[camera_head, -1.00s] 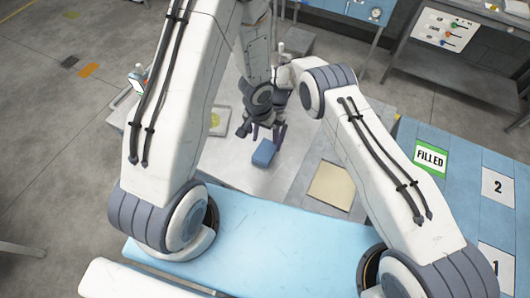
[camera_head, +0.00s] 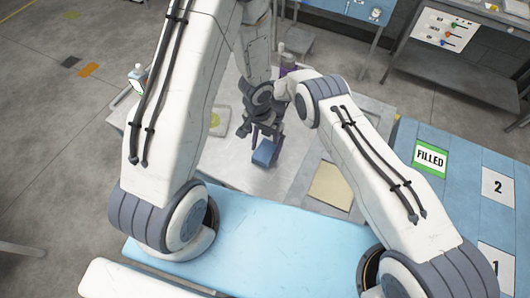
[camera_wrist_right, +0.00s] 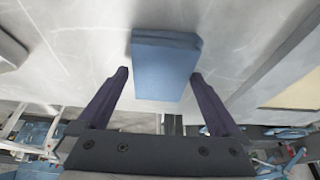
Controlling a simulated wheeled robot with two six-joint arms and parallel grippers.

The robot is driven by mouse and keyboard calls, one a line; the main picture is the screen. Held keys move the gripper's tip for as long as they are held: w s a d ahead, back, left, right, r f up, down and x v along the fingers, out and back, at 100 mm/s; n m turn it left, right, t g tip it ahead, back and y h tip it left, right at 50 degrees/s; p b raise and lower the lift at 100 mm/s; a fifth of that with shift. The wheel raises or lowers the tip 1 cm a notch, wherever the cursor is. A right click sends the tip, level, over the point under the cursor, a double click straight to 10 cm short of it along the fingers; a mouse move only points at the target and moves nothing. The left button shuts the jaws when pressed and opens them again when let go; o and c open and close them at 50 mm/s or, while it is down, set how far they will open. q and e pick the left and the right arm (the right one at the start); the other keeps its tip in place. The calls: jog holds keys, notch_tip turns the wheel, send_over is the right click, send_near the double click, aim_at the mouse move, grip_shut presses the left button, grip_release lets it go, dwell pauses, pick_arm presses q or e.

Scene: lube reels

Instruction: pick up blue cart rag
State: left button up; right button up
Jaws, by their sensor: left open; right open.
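The blue cart rag (camera_head: 265,153) is a folded blue block lying on the pale grey cart top in the head view. My right gripper (camera_head: 267,134) is over it, with its dark purple fingers pointing down, open and empty. In the right wrist view the rag (camera_wrist_right: 165,62) lies between and beyond the two spread fingers, with gaps on both sides. The contact between fingers and rag cannot be told. My left arm crosses the left of the head view, and its jaws are not distinguishable behind the arm links.
The grey cart top (camera_head: 235,165) is mostly bare around the rag. A tan square pad (camera_head: 331,186) lies to its right. A blue table with a FILLED sign (camera_head: 430,159) stands at the right.

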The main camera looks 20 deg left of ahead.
aim_at(263, 154)
jog(key=c, duration=1.3)
jog(key=shift+r, duration=0.25)
notch_tip(263, 154, up, 4)
jog(key=shift+r, duration=0.1)
jog(key=s+d, duration=0.1)
jog(key=d, duration=0.5)
jog(key=s+d, duration=0.1)
jog(key=d, duration=0.4)
jog(key=s+d, duration=0.1)
jog(key=d, duration=0.5)
jog(key=shift+s+d+f, duration=0.25)
jog(key=shift+d+f, duration=0.1)
jog(key=o, duration=0.6)
jog(key=shift+c, duration=1.5)
